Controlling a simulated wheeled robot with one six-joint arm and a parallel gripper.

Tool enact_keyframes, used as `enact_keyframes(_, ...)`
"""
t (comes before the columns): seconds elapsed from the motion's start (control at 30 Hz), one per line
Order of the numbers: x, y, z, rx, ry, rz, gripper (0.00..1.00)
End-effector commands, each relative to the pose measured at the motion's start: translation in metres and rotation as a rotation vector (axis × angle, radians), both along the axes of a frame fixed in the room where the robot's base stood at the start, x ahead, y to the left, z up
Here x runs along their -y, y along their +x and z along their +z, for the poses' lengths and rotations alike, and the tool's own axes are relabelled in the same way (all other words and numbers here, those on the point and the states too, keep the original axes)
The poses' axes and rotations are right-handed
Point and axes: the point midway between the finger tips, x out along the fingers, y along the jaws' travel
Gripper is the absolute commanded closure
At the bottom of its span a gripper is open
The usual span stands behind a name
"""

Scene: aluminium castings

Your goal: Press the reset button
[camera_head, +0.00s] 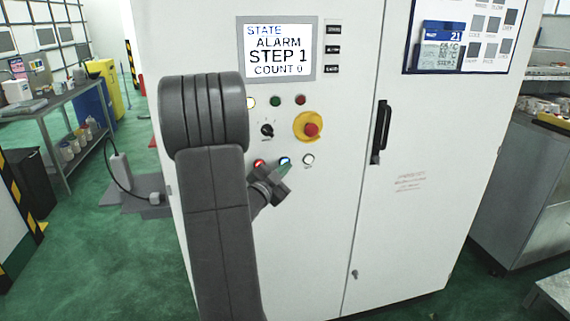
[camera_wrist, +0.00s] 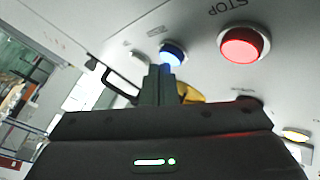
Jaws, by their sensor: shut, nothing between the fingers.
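The white control cabinet (camera_head: 340,230) has a row of a red button (camera_head: 259,163), a blue-lit button (camera_head: 285,160) and a white button (camera_head: 308,159). The wrist view shows the blue button (camera_wrist: 173,53) beside the red one (camera_wrist: 243,44), which is marked STOP. The blue button's own label is too blurred to read for sure. My gripper (camera_head: 285,169) is shut and empty, its tips just below the blue button. In the wrist view the fingertips (camera_wrist: 158,72) lie close to its edge; I cannot tell whether they touch. The screen (camera_head: 277,50) reads STATE ALARM, STEP 1, COUNT 0.
A red emergency stop on a yellow base (camera_head: 309,128) sits above the button row, with a black selector knob (camera_head: 267,130) to its left. A black door handle (camera_head: 380,131) stands out at the right. A workbench (camera_head: 70,100) is at the far left.

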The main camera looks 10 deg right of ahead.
Motion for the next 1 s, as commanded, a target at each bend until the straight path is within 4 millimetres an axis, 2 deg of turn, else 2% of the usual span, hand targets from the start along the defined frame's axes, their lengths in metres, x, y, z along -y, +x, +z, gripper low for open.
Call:
enact_keyframes(0.63, -0.0002, 0.0080, -0.0003, 0.001, 0.001, 0.000, 1.00)
enact_keyframes(1.0, -0.0003, 0.0056, -0.0004, 0.000, 0.000, 0.001, 1.00)
